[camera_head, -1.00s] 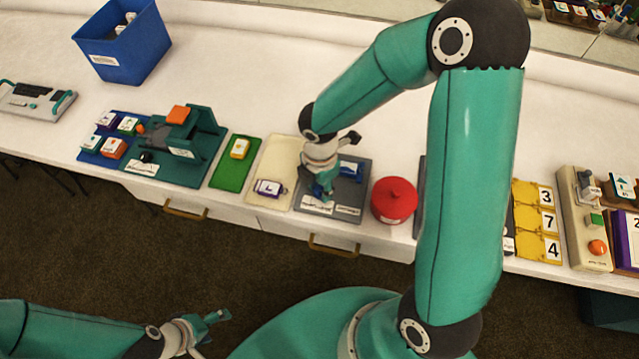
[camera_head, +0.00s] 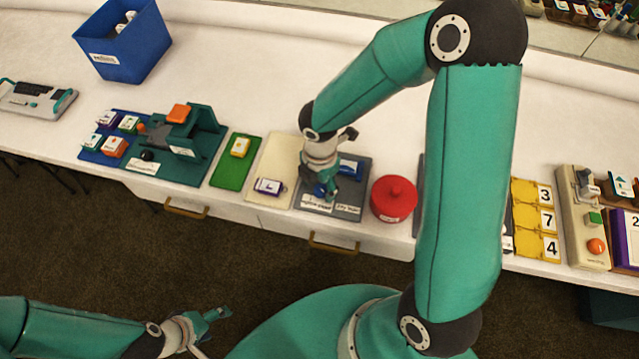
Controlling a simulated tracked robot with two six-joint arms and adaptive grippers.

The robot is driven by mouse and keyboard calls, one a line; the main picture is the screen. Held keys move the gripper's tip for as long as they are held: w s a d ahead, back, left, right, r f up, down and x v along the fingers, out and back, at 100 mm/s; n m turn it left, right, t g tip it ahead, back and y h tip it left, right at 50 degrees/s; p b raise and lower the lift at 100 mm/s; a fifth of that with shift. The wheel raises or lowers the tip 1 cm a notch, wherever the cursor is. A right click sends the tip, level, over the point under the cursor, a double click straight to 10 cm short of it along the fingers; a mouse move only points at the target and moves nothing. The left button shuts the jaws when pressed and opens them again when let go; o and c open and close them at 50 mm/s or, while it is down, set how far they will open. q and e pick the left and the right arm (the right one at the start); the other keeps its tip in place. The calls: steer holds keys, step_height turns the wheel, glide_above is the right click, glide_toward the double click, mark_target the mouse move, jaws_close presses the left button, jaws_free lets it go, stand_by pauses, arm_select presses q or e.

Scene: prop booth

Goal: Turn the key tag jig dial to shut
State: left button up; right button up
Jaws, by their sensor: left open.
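My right gripper (camera_head: 328,193) points down over a grey plate (camera_head: 352,210) with small blue pieces (camera_head: 350,168) and white labels along its front. The fingers are low over the plate, and the gripper hides what lies under it, so I cannot tell whether they hold or touch anything. A teal jig (camera_head: 196,160) with an orange block on top stands to the left, with a small black knob (camera_head: 147,155) near its front label. The labels are too small to read, so I cannot tell which piece is the key tag jig dial. My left gripper (camera_head: 222,320) is open and empty, away from the counter.
A red round pot (camera_head: 393,198) stands close right of the grey plate. Left of it are a cream mat (camera_head: 270,170) and a green mat (camera_head: 226,172). A blue bin (camera_head: 135,45) stands at the back left. The counter behind is mostly clear.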

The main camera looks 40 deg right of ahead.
mark_target(320, 188)
step_height(320, 188, up, 12)
stand_by(0.6)
steer(key=shift+f, duration=0.1)
stand_by(0.4)
